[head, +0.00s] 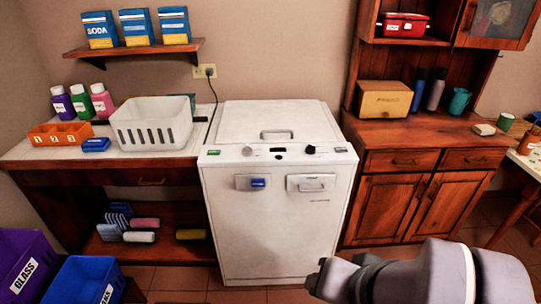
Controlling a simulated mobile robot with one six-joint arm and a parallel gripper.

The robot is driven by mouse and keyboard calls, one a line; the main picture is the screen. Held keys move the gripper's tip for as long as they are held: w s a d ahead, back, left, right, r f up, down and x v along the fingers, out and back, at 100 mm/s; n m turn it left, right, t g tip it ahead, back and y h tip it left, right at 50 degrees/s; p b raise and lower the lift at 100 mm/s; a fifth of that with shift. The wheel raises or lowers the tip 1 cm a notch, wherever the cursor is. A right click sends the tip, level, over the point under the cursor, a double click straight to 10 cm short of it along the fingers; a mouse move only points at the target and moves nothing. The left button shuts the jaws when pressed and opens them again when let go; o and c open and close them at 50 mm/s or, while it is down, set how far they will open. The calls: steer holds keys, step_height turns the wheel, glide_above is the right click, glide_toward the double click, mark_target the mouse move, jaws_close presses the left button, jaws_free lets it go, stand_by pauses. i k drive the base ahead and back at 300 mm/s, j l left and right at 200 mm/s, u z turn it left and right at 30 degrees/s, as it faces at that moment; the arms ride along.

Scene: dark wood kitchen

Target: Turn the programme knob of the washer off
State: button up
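The washer (318,222) is a white top-loading machine in the middle of the head view, against the wall. Its control strip has a round dark knob (311,149) on the right and a pale round knob (248,151) on the left. A small dark display sits between them. Knob labels and pointer positions are too small to read, so I cannot tell which is the programme knob or how it is set. My gripper (318,281) is low at the front right, apart from the washer and well below the knobs. Its fingers are too dark and foreshortened to judge.
A counter with a white basket (150,128) stands left of the washer. A wooden cabinet (400,190) stands on the right. Purple (22,268) and blue (82,282) bins are at the lower left. The space before the control strip is clear.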

mark_target(310, 150)
steer(key=i+l, duration=0.1)
steer(key=i, duration=0.55)
steer(key=i+l, duration=0.1)
steer(key=i, duration=0.6)
